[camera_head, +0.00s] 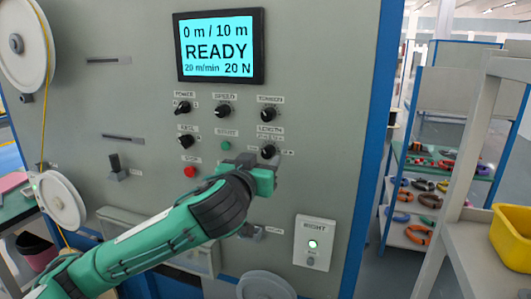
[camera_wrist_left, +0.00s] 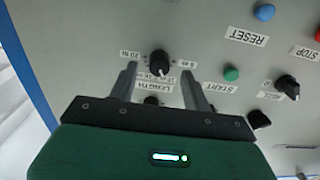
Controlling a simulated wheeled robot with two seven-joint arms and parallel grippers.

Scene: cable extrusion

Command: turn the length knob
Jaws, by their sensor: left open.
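The length knob (camera_head: 268,151) is a small black knob at the lower right of the knob group on the grey panel. It also shows in the left wrist view, upside down, as a black knob (camera_wrist_left: 159,62) with a pale pointer mark and scale labels around it. My left gripper (camera_head: 258,166) is at the panel, just below the knob. In the left wrist view, its two grey fingers (camera_wrist_left: 159,72) are apart, one on each side of the knob, with visible gaps. I cannot tell how far the fingertips are from the panel. My right gripper is out of view.
The screen (camera_head: 220,45) reads "0 m / 10 m READY". Other knobs such as the speed knob (camera_head: 222,111), the green start button (camera_head: 226,146) and the red stop button (camera_head: 190,172) sit close by. A white switch box (camera_head: 312,243) is below right. Shelves stand beyond.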

